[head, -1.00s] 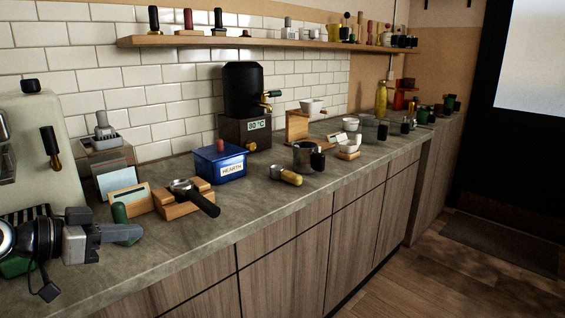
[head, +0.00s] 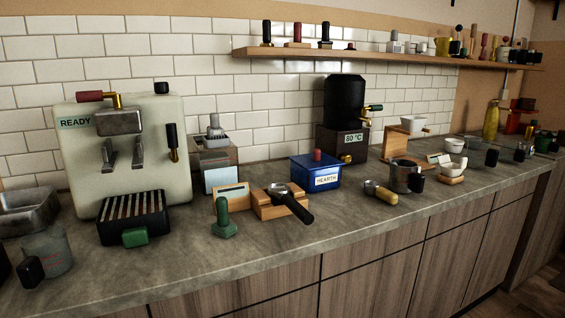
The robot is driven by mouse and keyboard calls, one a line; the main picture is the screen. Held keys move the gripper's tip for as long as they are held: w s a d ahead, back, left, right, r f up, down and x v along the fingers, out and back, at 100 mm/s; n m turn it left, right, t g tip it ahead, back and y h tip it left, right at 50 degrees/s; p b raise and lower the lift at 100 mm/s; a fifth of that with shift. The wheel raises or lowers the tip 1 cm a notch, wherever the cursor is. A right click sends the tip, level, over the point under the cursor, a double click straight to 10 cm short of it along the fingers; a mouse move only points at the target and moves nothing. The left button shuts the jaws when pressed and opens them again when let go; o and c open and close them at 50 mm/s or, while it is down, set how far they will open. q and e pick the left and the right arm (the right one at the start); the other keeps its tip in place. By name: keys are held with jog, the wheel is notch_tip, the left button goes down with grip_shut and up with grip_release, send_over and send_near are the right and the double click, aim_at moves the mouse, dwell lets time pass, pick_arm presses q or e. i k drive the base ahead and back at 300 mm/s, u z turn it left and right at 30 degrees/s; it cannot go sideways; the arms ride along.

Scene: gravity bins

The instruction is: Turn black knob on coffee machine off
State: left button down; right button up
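The cream coffee machine (head: 75,180) stands at the left of the counter in the head view. Its small label reads READY. A black knob (head: 162,88) sits on its top right. A black handle (head: 172,136) with a brass end is on the right of its front, and a red handle (head: 90,97) with a brass fitting is at its top left. A striped black drip tray (head: 134,210) with a green front piece sits below. Neither of my grippers is in view.
A glass jug with a black handle (head: 47,255) and a metal pan (head: 30,210) are at the left. A green tamper (head: 223,225), a portafilter (head: 285,200) on a wooden stand and a blue HEARTH box (head: 318,174) are to the right. The front of the counter is mostly clear.

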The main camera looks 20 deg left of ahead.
aim_at(160, 87)
jog(key=u, duration=1.55)
jog(key=k, duration=0.5)
jog(key=z, duration=0.95)
jog(key=i, duration=0.6)
jog(key=u, duration=0.85)
